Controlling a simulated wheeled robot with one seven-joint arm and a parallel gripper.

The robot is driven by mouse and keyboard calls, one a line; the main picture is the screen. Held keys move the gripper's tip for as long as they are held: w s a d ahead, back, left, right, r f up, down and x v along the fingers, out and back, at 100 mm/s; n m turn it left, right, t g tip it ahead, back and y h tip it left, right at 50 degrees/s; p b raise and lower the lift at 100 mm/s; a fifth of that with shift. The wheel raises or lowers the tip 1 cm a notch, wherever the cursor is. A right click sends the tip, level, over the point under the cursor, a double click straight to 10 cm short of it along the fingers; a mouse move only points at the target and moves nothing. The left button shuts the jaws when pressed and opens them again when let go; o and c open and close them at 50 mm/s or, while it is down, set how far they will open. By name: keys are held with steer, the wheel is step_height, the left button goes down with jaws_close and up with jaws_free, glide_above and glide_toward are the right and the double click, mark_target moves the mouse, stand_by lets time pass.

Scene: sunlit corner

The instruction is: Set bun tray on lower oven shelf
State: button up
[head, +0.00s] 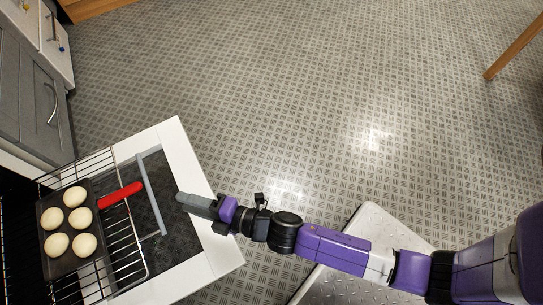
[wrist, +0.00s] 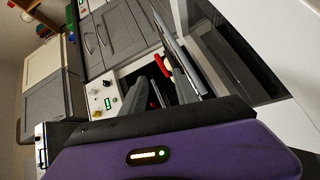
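The bun tray (head: 48,262) is dark, holds several pale round buns and has a red handle (head: 121,195) pointing right. It rests on a wire oven shelf (head: 130,262) that sticks out of the oven over the lowered door (head: 190,262). From above I cannot tell which shelf level this is. My gripper (head: 184,203) is over the door, to the right of the red handle and apart from it. In the wrist view its two grey fingers (wrist: 158,98) stand apart with nothing held, and the red handle (wrist: 161,66) shows beyond them.
A grey bar (head: 152,190) stands between the handle and my gripper, above the dark door glass. Grey cabinets (head: 35,105) are at the upper left. The metal floor (head: 300,90) is clear across the middle. A wooden leg (head: 515,47) is at the upper right.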

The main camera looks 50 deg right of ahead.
steer(key=s+d+r+m+h, duration=0.2)
steer(key=s+d+r+m, duration=0.3)
steer(key=s, duration=0.3)
steer(key=s+d+r+m+h, duration=0.2)
steer(key=s+d+r+m, duration=0.3)
steer(key=s+m, duration=0.3)
steer(key=s+d+r+m+h, duration=0.2)
steer(key=s+d+r+m, duration=0.4)
steer(key=s, duration=0.3)
steer(key=shift+s+m+h, duration=0.4)
steer(key=shift+m, duration=0.2)
steer(key=shift+d, duration=0.1)
step_height(320, 180, up, 32)
steer(key=p, duration=3.2)
steer(key=shift+c, duration=0.2)
